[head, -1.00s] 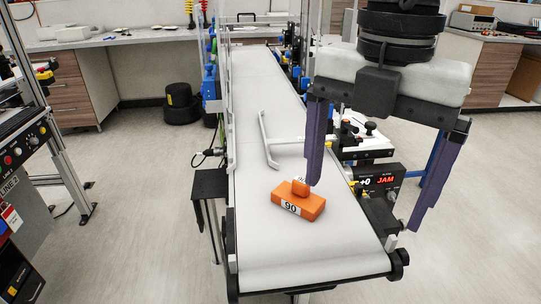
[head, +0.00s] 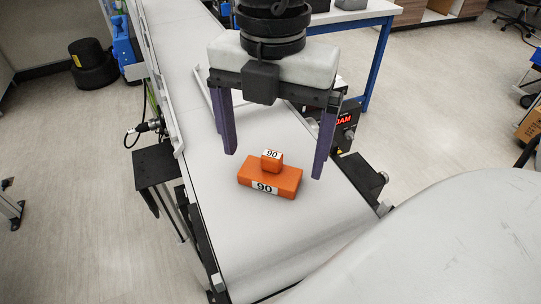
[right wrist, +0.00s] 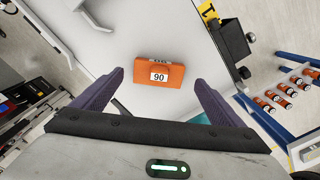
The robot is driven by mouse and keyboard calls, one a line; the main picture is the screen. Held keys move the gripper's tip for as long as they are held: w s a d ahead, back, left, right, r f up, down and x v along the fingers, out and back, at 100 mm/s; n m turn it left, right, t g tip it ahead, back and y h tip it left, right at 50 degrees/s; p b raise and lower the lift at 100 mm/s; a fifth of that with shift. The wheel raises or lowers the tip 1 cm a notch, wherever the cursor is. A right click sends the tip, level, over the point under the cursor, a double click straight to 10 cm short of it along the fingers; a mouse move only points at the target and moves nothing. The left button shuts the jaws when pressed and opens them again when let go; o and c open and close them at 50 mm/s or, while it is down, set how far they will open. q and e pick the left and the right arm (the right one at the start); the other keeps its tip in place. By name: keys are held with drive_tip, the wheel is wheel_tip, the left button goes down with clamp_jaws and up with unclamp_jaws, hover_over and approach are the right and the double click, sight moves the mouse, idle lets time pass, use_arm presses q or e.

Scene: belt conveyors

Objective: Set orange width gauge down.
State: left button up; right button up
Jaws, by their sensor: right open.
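The orange width gauge (head: 270,184) is a flat block with a smaller orange knob on top, both labelled 90. It lies on the white conveyor belt (head: 240,245) near the belt's near end. It also shows in the right wrist view (right wrist: 150,77), between and beyond the fingertips. My right gripper (head: 273,166) is open, its two purple fingers wide apart. In the head view the fingers stand behind and to either side of the gauge, apart from it. The gripper holds nothing. My left gripper is not in view.
A control box with a red JAM display (head: 345,121) stands at the belt's right side. A black side bracket (head: 156,164) sticks out at the left of the belt. The belt around the gauge is clear. A blue-framed table (head: 365,20) stands behind.

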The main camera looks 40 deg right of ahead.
sight(270, 170)
drive_tip(key=shift+w+f, duration=0.1)
drive_tip(key=shift+f, duration=1.3)
drive_tip(key=c, duration=1.3)
drive_tip(key=shift+r, duration=0.1)
